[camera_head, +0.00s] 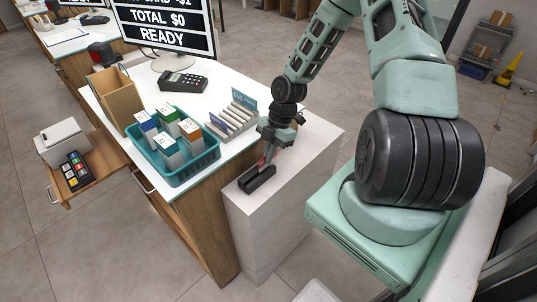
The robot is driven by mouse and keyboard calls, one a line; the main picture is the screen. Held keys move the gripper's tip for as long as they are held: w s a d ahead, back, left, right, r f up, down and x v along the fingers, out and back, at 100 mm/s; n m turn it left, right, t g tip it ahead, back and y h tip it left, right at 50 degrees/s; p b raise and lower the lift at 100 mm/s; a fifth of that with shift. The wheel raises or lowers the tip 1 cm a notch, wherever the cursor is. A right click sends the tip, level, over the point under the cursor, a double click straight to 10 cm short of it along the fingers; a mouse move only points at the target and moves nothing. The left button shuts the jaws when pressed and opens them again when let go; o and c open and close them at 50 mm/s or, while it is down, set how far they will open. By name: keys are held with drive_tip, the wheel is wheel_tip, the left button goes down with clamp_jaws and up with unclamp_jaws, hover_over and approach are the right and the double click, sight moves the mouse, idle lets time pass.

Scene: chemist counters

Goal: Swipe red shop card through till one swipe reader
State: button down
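The swipe reader (258,180) is a dark, long block with a slot, lying on top of the white pedestal beside the counter. My gripper (268,152) points down just above the reader's far right end. Its fingers appear shut on the red shop card (263,162), of which only a small red strip shows. The card's lower edge is close to the reader's slot; I cannot tell whether it is inside it. The fingers hide most of the card.
The white pedestal (280,212) adjoins the till counter. On the counter are a rack of cards (233,118), a teal basket (190,172) of boxes, a paper bag (117,97), a card terminal (183,81) and a screen (168,24) reading "TOTAL $0 READY". Pedestal top right of the reader is bare.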

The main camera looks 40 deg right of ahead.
drive_tip(key=shift+a+r+p, duration=0.1)
drive_tip(key=shift+r+p, duration=2.15)
drive_tip(key=shift+r, duration=0.55)
drive_tip(key=shift+f, duration=0.1)
